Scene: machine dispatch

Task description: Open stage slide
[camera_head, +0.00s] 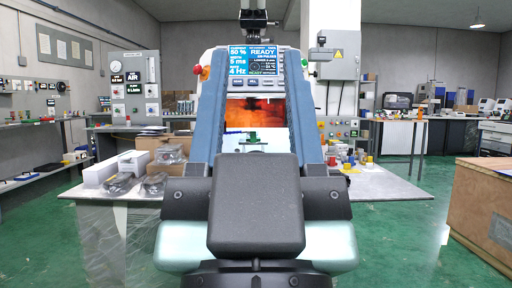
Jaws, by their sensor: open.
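A machine with a white housing (219,62) stands straight ahead on a bench. Its blue screen (251,61) reads READY, with a row of small buttons below it. Under them is an opening or window with an orange glow (256,109). A small green part and a pale surface (256,146) show low in the opening. I cannot make out the stage slide or its handle, or tell whether it is open. The dark block of my own body in front hides the lower part of the machine. I cannot make out my gripper in this view.
The bench (388,184) has clear-wrapped items (154,184) and white boxes (101,172) at left, and small coloured parts (352,160) at right. A wooden crate (484,205) stands at the right. Green floor (400,235) is free between bench and crate.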

